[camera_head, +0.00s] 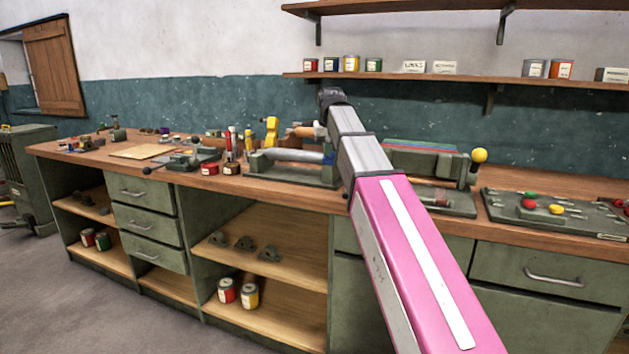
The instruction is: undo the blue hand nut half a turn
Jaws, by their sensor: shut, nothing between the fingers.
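A small blue part (328,158), which looks like the blue hand nut, shows at the right end of a pale grey round bar (292,155). The bar lies across a dark green fixture (262,169) on the workbench. My arm crosses in front just to the right of the blue part and may cover some of it. The nut's shape and angle are too small to make out. My arm rises from the lower right to a dark joint above the bench.
The workbench (335,197) holds red pots (208,169), a yellow tool (271,130) and a vise-like block (425,160) with a yellow-knobbed lever (479,155). A board with coloured knobs (500,205) lies at right. A shelf (450,79) with tins hangs above.

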